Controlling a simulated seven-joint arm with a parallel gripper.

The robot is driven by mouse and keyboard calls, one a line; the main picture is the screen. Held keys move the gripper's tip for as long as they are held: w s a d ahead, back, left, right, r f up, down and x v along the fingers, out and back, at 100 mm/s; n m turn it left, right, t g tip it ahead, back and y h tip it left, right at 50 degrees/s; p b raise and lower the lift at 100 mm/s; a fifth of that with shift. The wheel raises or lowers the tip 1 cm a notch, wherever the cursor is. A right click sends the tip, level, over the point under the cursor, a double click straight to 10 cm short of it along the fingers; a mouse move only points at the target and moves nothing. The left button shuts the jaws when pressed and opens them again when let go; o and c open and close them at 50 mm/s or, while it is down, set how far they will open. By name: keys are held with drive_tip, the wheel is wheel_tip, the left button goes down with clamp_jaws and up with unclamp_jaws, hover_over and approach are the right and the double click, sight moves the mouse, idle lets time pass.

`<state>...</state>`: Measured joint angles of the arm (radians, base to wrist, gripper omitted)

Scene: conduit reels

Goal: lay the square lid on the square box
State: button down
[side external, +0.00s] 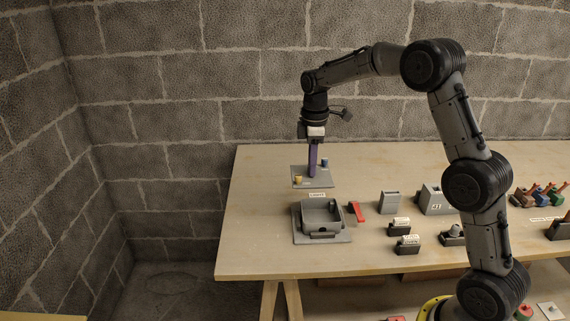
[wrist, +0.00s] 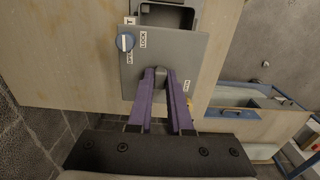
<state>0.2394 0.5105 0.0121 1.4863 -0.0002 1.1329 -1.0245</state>
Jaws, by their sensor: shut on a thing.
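The square lid is a flat grey plate (side external: 302,183) with a yellow knob (side external: 298,179) and a blue knob (side external: 325,161), near the table's far left part. In the wrist view the lid (wrist: 190,55) shows its blue knob (wrist: 125,42), lettering including "LOCK", and a small grip in its middle. My gripper (side external: 312,174), with purple fingers, is shut on that grip; it also shows in the wrist view (wrist: 167,76). I cannot tell whether the lid touches the table. The square box (side external: 320,230) is grey and open-topped, nearer the camera; the wrist view shows part of it (wrist: 168,18).
A red piece (side external: 357,211), a grey holder (side external: 390,202) and small dark labelled blocks (side external: 407,245) stand right of the box. The table's left edge is close to the box.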

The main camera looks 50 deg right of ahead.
sight(323, 176)
drive_tip(key=s+d, duration=0.2)
drive_tip(key=s, duration=0.1)
drive_tip(key=shift+f, duration=0.1)
wheel_tip(323, 176, down, 4)
drive_tip(key=shift+w+a+f, duration=0.1)
drive_tip(key=shift+a+f, duration=0.05)
drive_tip(key=shift+f, duration=2.35)
drive_tip(key=shift+f, duration=0.95)
drive_tip(key=c, duration=0.5)
unclamp_jaws()
drive_tip(key=shift+r, duration=3.5)
